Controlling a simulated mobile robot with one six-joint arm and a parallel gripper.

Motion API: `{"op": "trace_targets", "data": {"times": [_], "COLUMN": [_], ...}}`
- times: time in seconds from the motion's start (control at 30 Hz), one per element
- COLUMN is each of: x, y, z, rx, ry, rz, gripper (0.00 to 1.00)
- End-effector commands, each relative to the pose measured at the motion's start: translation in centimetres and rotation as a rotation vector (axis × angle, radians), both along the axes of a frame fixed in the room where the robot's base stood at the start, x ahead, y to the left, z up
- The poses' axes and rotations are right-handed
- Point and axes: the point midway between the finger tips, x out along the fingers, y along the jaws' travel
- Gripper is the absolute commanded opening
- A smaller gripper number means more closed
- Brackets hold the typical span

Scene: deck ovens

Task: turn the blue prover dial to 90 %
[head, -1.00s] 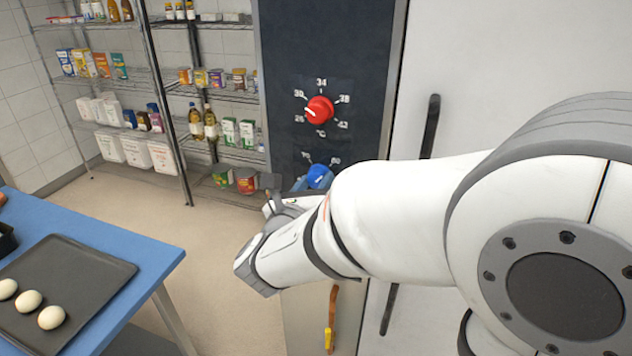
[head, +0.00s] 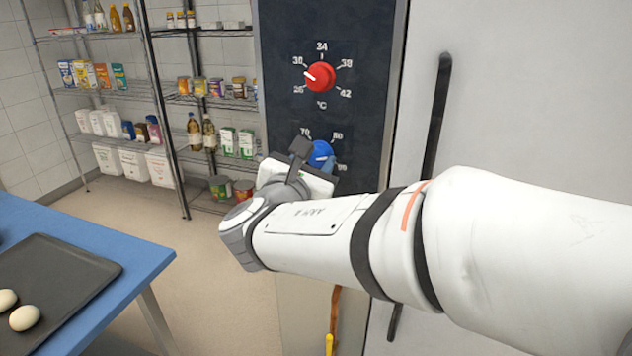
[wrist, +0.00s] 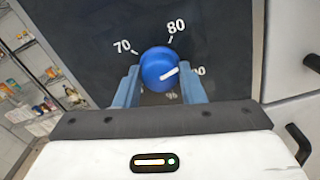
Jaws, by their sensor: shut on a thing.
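The blue prover dial (head: 320,155) sits low on the dark control panel (head: 275,60), below a red dial. It also shows in the wrist view (wrist: 157,62), where its white pointer mark faces right, toward a label partly hidden by a finger that seems to read 90. The labels 70 and 80 are clear to its upper left and upper right. My gripper (wrist: 159,76) is shut on the blue dial, one blue finger on each side. In the head view my wrist hides the dial's lower left.
The red dial (head: 320,77) is above, marked in °C. A pale door with a long dark handle (head: 438,105) stands right of the panel. A blue table (head: 95,235) with a dark tray (head: 75,270) and white dough balls is at left. Stocked wire shelves (head: 205,100) stand behind.

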Motion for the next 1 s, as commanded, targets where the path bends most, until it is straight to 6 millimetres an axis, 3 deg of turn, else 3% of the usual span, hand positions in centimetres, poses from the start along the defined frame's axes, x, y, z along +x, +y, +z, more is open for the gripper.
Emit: {"op": "trace_targets", "data": {"times": [0.03,0.6,1.0], "x": [-0.01,-0.01,0.01], "y": [-0.09,-0.11,-0.12], "z": [-0.72,-0.58,-0.14], "rx": [0.046,0.529,0.719], "ry": [-0.023,-0.195,-0.263], "rz": [-0.002,-0.001,-0.002], "gripper": [0.13,0.13,0.13]}}
